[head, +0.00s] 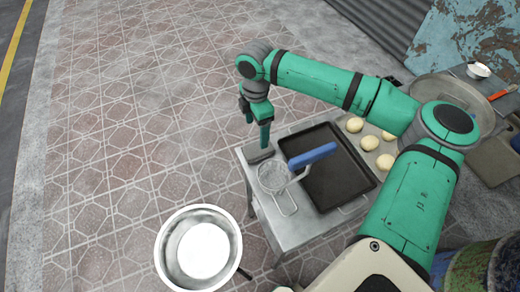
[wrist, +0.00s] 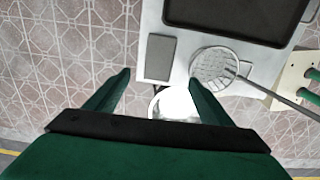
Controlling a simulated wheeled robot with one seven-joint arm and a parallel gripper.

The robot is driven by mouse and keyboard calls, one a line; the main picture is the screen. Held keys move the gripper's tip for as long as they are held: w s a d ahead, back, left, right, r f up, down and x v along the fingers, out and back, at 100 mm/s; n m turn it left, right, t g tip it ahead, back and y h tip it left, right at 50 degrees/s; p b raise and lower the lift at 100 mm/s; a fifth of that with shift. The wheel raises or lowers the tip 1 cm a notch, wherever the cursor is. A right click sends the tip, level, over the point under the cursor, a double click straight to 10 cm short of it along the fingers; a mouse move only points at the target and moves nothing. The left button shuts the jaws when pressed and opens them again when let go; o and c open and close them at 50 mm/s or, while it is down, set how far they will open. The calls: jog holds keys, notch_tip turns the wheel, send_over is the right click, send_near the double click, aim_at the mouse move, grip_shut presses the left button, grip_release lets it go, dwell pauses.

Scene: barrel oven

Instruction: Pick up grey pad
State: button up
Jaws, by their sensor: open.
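The grey pad (wrist: 160,57) is a flat rectangle lying on the metal table near its edge, seen whole in the wrist view. In the head view the grey pad (head: 258,157) shows at the table's left corner, partly hidden by my gripper. My gripper (wrist: 159,79) is open and empty. In the wrist view its two fingertips sit to either side of the pad's near end. In the head view my gripper (head: 264,146) points down over the pad. The exact height above it is hard to tell.
A wire skimmer (head: 272,177) with a blue handle (head: 312,155) lies right beside the pad. A black baking tray (head: 325,178) covers much of the metal table (head: 283,228). Several dough balls (head: 369,142) lie behind it. A metal basin (head: 168,250) stands below the table's front.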

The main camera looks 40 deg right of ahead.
send_over(258, 148)
jog(key=f, duration=0.4)
jog(key=shift+s+a+f, duration=0.15)
jog(key=shift+s+f, duration=0.1)
jog(key=shift+f, duration=0.1)
jog(key=shift+w+d+f, duration=0.1)
jog(key=shift+f, duration=1.45)
jog(key=shift+w+d+f, duration=0.1)
jog(key=shift+f, duration=1.45)
jog(key=c, duration=1.2)
